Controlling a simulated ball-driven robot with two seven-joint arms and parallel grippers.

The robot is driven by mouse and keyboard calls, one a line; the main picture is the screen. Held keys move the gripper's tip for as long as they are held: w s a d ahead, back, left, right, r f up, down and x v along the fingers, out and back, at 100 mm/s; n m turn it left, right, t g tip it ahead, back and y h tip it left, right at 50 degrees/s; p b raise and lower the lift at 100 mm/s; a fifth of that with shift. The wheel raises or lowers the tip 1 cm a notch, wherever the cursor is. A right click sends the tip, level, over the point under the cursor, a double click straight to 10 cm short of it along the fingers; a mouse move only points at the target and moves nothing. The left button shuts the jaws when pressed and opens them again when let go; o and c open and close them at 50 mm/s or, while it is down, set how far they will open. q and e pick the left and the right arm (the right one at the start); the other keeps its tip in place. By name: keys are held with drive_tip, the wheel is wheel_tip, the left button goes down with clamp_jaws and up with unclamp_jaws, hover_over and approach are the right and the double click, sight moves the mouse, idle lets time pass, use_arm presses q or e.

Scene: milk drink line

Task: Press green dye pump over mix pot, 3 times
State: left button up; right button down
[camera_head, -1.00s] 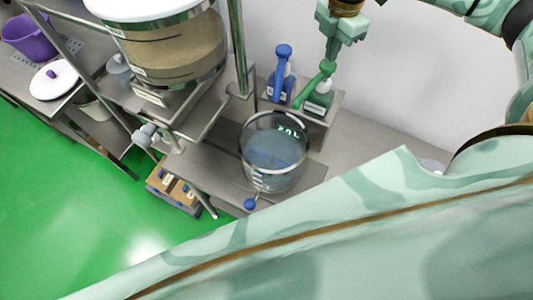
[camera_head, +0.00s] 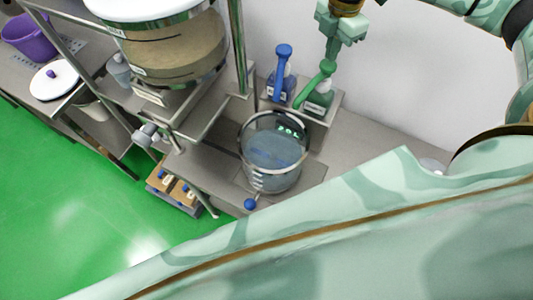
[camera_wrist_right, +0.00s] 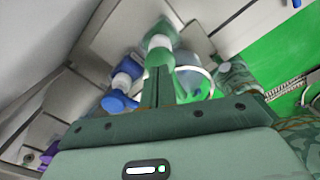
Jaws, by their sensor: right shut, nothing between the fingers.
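The green dye pump bottle (camera_head: 318,99) stands on a small raised steel shelf behind the mix pot, its green pump head (camera_head: 327,68) angled toward the pot. The mix pot (camera_head: 272,163) is a clear glass vessel with bluish-grey liquid. My right gripper (camera_head: 331,56) is shut, with its fingertips at or just above the green pump head; I cannot tell whether they touch. In the right wrist view the shut fingers (camera_wrist_right: 158,88) point at the green pump head (camera_wrist_right: 160,42). My left gripper is not in view.
A blue pump bottle (camera_head: 281,84) stands left of the green one. A large tank (camera_head: 170,50) on a steel frame is at the left. Small brown boxes (camera_head: 175,190) are low down. A blue-knobbed valve (camera_head: 250,204) is at the pot's front.

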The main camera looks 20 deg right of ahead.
sight(329, 64)
drive_tip(key=shift+f, duration=0.25)
idle(0.4)
drive_tip(key=shift+s+f+b, duration=0.1)
drive_tip(key=shift+f+b, duration=0.95)
drive_tip(key=shift+f, duration=0.3)
drive_tip(key=shift+r+p, duration=1.35)
drive_tip(key=shift+r, duration=0.2)
drive_tip(key=shift+f, duration=0.15)
